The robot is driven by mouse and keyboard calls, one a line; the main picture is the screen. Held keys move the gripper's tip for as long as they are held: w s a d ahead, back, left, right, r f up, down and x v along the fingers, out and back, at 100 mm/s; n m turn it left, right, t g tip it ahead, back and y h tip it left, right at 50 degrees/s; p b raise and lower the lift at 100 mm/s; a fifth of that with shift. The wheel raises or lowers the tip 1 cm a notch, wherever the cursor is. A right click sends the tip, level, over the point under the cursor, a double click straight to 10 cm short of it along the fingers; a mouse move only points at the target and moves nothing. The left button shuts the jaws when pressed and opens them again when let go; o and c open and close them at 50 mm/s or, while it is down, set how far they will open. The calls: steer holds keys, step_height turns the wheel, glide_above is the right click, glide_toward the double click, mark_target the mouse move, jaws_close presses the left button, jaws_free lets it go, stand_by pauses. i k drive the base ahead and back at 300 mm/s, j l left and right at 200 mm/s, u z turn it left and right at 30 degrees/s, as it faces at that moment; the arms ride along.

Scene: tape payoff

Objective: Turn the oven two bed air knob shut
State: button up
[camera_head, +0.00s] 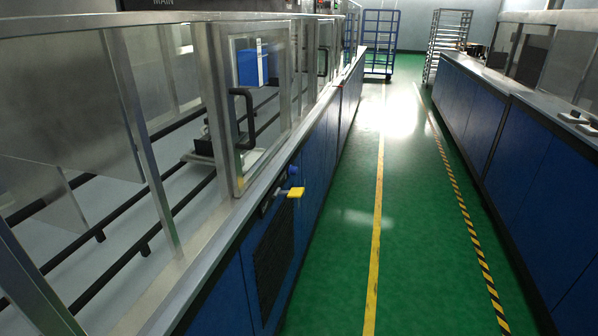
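A small yellow handle (296,192) sticks out from the blue side of the left machine line, just below its metal ledge. A small blue knob-like part (293,171) sits just above and behind it. I cannot read any label by them, so I cannot tell which one is the oven two bed air knob, or whether it is open or shut. My gripper is not in view, and nothing is seen touching either part.
A glazed door with a black pull handle (243,118) stands above the ledge. A dark vent grille (273,262) is below the yellow handle. The green aisle (345,230) is clear. A blue cage trolley (380,42) and metal rack (447,43) stand far back.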

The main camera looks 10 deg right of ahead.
mark_target(293, 170)
steer(key=i+l, duration=0.35)
steer(key=i, duration=0.15)
steer(key=i+l+z, duration=0.15)
steer(key=i+l, duration=0.55)
steer(key=i, duration=0.35)
steer(key=i+l+z, duration=0.1)
steer(key=i+l, duration=0.2)
steer(key=i, duration=0.2)
